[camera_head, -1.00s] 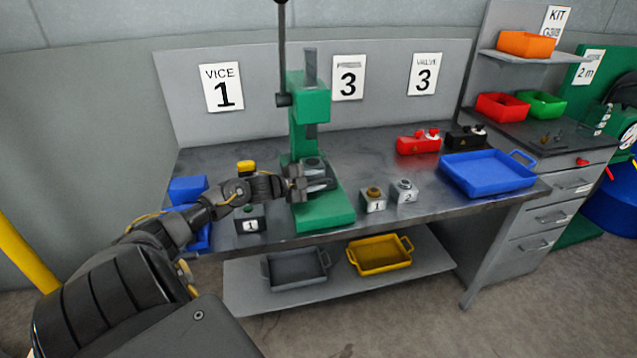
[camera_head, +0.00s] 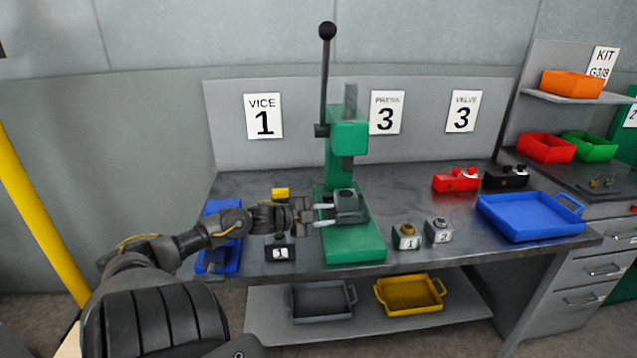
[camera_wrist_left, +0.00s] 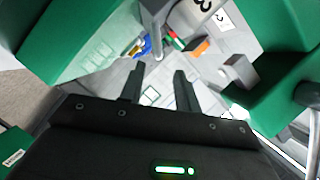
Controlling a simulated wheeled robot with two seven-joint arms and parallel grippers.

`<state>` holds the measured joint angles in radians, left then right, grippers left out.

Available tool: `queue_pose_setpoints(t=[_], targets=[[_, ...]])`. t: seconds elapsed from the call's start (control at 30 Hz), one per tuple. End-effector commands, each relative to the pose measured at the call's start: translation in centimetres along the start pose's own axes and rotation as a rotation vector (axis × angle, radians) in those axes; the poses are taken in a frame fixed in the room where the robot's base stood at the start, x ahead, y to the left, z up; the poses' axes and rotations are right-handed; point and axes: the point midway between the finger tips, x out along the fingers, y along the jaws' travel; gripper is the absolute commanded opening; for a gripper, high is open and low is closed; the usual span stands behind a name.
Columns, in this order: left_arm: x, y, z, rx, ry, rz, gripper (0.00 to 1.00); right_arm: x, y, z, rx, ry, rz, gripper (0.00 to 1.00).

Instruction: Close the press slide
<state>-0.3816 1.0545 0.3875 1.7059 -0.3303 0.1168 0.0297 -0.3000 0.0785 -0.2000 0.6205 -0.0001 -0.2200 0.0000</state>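The green press (camera_head: 350,136) stands on the bench with its lever upright, ending in a black knob (camera_head: 327,31). A grey slide block (camera_head: 346,203) sits low in the press, above its green base (camera_head: 354,243). My left gripper (camera_head: 318,214) is at the left of this block, level with it. Two pale bars show between the gripper body and the block; I cannot tell whether they touch it. In the left wrist view my left gripper's dark fingers (camera_wrist_left: 159,73) stand apart with nothing clearly held between them. My right gripper is not in view.
A small black box marked 1 (camera_head: 280,250) and a blue tray (camera_head: 211,263) lie beside my left arm. A large blue tray (camera_head: 530,218) is farther right. Bare bench (camera_head: 400,189) lies behind the button boxes.

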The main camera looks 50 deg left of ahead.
Motion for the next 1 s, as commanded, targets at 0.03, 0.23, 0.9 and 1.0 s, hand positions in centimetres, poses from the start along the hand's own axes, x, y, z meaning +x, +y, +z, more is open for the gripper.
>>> queue_pose_setpoints(t=[0.03,0.23,0.9,1.0], targets=[[-0.6,0.2,0.1,-0.002,-0.002,0.002,0.33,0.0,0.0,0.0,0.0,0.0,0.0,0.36],[-2.0,0.1,0.1,-0.002,-0.001,0.001,0.33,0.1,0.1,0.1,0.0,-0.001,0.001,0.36],[-2.2,0.0,0.1,-0.001,-0.001,0.0,0.33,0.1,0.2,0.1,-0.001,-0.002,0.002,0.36],[-2.3,-0.3,-0.1,-0.001,-0.001,0.0,0.33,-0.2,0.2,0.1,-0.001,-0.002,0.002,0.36]])
